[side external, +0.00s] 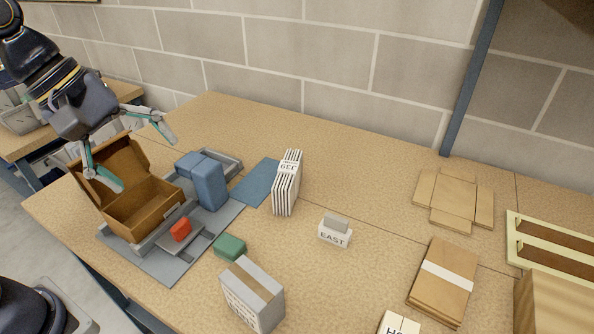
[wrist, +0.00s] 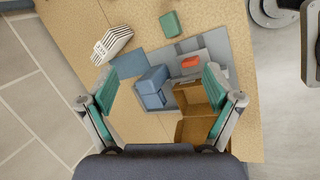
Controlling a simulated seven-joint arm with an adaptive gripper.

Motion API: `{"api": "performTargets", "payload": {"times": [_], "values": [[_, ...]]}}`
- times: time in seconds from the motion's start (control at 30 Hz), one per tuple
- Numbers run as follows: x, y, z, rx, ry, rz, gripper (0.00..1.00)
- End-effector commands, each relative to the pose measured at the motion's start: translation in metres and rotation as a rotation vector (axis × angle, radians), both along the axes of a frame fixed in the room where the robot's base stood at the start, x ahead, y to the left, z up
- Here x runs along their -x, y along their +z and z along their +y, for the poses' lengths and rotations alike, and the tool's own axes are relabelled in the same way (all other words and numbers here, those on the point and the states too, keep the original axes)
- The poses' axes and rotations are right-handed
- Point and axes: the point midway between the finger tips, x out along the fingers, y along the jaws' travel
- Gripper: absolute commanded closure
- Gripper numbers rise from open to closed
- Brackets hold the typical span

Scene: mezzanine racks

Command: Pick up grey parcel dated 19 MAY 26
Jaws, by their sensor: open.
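A grey parcel (side external: 266,290) with a brown tape strip stands on the bench at the lower middle of the side view. Its near face carries small print that is too small to read, so I cannot confirm the date. The parcel does not show in the wrist view. My gripper (side external: 146,160) is open with nothing between its fingers. It is above the open brown carton at the left, well away from the parcel. In the wrist view both fingers of my gripper (wrist: 160,95) are spread wide.
The open carton (side external: 150,208), a blue block (side external: 209,186) and a red block (side external: 181,230) are on grey trays. A green block (side external: 230,246) sits beside the parcel. White cards (side external: 286,185), an EAST sign (side external: 334,234) and flat cardboard (side external: 443,282) lie to the right.

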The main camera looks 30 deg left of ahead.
Motion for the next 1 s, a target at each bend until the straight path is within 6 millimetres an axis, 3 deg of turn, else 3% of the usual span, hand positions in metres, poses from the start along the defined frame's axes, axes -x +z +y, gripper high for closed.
{"api": "performTargets", "payload": {"times": [0.03, 0.1, 0.2, 0.3, 0.53, 0.8, 1.0], "values": [[-0.011, -0.009, -0.024, 0.076, 0.083, 0.115, 0.1], [-0.02, -0.02, -0.053, 0.142, 0.176, 0.246, 0.1], [-0.024, -0.04, -0.085, 0.163, 0.213, 0.374, 0.1], [-0.023, -0.057, -0.103, 0.141, 0.181, 0.435, 0.1], [-0.013, -0.086, -0.12, 0.109, 0.142, 0.473, 0.1], [-0.007, -0.145, -0.142, 0.107, 0.142, 0.475, 0.1], [-0.006, -0.173, -0.153, 0.109, 0.142, 0.469, 0.1]]}}
